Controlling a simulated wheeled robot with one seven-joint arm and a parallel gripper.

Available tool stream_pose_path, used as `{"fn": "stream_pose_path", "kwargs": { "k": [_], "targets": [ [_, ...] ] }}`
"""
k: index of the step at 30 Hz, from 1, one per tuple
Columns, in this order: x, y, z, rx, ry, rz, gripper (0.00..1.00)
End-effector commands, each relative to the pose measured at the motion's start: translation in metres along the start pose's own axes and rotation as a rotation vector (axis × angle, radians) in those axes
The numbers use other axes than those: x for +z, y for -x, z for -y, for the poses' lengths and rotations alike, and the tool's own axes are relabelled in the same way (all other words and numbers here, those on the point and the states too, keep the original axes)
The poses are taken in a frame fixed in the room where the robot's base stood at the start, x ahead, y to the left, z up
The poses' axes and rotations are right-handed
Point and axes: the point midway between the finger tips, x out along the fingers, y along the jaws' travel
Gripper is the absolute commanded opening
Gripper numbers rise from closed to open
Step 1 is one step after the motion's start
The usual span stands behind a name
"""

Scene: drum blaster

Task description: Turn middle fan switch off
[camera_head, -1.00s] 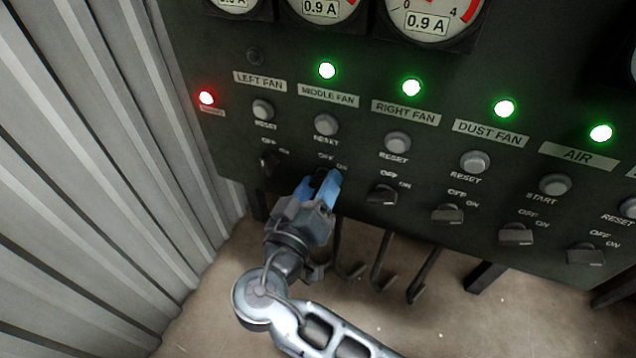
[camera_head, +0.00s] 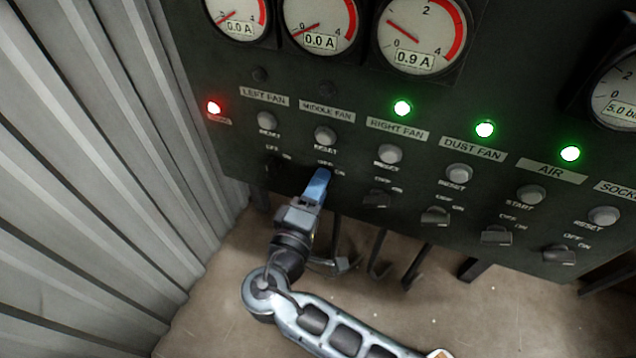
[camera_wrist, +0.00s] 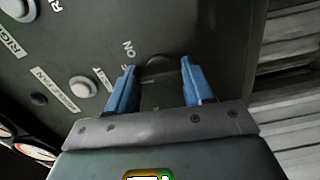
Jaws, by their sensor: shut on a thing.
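My gripper (camera_head: 318,187) has blue fingers and reaches up to the panel below the MIDDLE FAN label (camera_head: 326,111). Its fingers are shut on the dark middle fan switch (camera_wrist: 158,68), one on each side of it in the wrist view, where the gripper (camera_wrist: 157,82) shows close up. In the head view the fingers hide the switch, so its exact angle is hard to tell. The lamp above the label (camera_head: 326,89) is dark. The middle gauge (camera_head: 320,25) reads 0.0 A.
The left fan switch (camera_head: 276,168) is just left of my gripper, and the right fan switch (camera_head: 376,199) is to the right. The right fan lamp (camera_head: 402,108) is green. A corrugated wall (camera_head: 110,150) stands at left. Hooks (camera_head: 380,255) hang below the panel.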

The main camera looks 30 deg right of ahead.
Motion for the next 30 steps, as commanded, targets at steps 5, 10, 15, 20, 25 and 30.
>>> {"fn": "stream_pose_path", "kwargs": {
  "k": [5,10,15,20,25,30],
  "targets": [
    [-0.0004,0.0006,-0.0003,-0.002,0.071,-0.002,0.21],
    [-0.0004,0.0007,0.0005,-0.002,0.104,-0.002,0.21],
    [-0.0004,0.0008,0.0010,-0.002,0.114,-0.002,0.21],
    [-0.0004,0.0009,0.0012,-0.002,0.115,-0.002,0.21],
    [-0.0004,0.0009,0.0012,-0.002,0.115,-0.003,0.55],
    [-0.0003,0.0006,0.0008,-0.001,0.113,-0.002,0.71]
  ]
}}
